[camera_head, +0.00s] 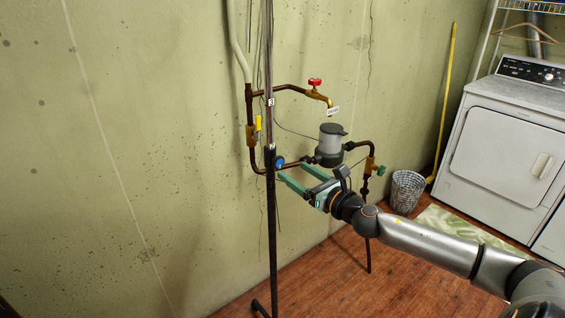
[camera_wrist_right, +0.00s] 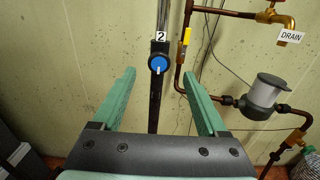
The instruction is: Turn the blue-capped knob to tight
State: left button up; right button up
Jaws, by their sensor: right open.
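The blue-capped knob (camera_head: 280,161) is mounted on the dark vertical post, at the left of the copper pipes. In the right wrist view the knob (camera_wrist_right: 158,64) shows a round blue face with a white pointer mark, below a label reading 2. My right gripper (camera_head: 292,173) reaches in from the right with its green fingers towards the post. In the right wrist view the gripper (camera_wrist_right: 159,70) is open, its two fingers apart with the knob seen between them. I cannot tell whether they touch it; they look apart. My left gripper is not in view.
Copper pipes carry a red-handled tap (camera_head: 315,82), a yellow handle (camera_head: 258,123), a grey filter housing (camera_head: 330,138) and a green valve (camera_head: 381,170) close by. A wire basket (camera_head: 406,190) and white dryer (camera_head: 508,140) stand right. Floor at left is clear.

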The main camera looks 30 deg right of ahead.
aim_at(280, 162)
jog(key=w, duration=0.2)
jog(key=w+p, duration=0.1)
jog(key=shift+w+a+r, duration=0.15)
jog(key=shift+w+a, duration=0.05)
jog(key=shift+w, duration=0.2)
jog(key=shift+w+a, duration=0.1)
jog(key=shift+w, duration=1)
jog(key=shift+c, duration=0.4)
grip_shut()
